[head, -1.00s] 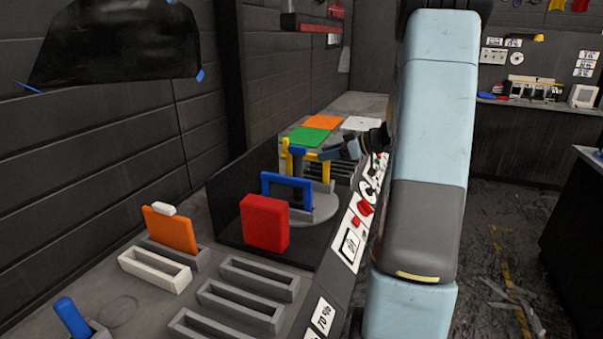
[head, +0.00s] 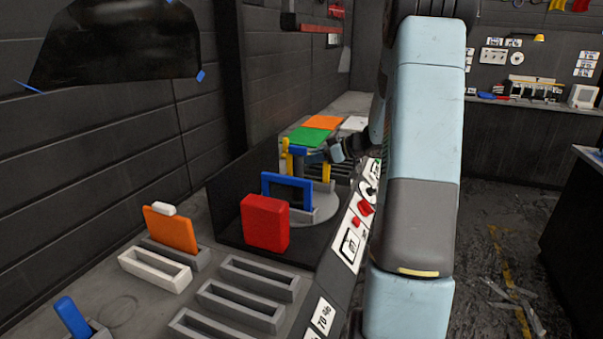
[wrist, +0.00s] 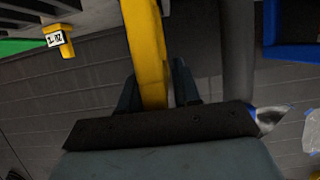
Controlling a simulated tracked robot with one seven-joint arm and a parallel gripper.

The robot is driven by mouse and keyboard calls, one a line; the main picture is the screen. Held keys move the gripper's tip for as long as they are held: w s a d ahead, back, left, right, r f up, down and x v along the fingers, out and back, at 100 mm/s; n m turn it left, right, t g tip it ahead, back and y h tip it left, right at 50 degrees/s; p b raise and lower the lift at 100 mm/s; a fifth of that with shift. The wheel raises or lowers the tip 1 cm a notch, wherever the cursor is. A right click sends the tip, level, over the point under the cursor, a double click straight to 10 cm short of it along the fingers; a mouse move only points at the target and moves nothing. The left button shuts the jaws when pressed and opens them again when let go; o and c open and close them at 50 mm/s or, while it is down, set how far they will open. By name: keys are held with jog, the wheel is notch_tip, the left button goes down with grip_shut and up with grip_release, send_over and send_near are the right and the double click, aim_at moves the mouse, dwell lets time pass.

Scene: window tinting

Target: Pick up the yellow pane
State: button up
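The yellow pane (head: 288,160) stands upright behind the blue-framed pane on the round grey turntable, partly hidden by it in the head view. My gripper (head: 337,150) is at the right end of the yellow pane's upper part. In the wrist view, a yellow bar of the pane (wrist: 145,45) runs down between the two fingers of my gripper (wrist: 156,85). The fingers stand close on either side of the bar. I cannot tell whether both touch it.
A blue-framed pane (head: 287,190) and a red block (head: 265,223) stand in front. Green (head: 309,137) and orange (head: 323,122) sheets lie behind. An orange pane (head: 171,229) stands in a slot at left. Empty grey holders (head: 240,307) are in the foreground. A dark wall is at left.

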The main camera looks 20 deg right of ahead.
grip_shut()
dwell(1.1)
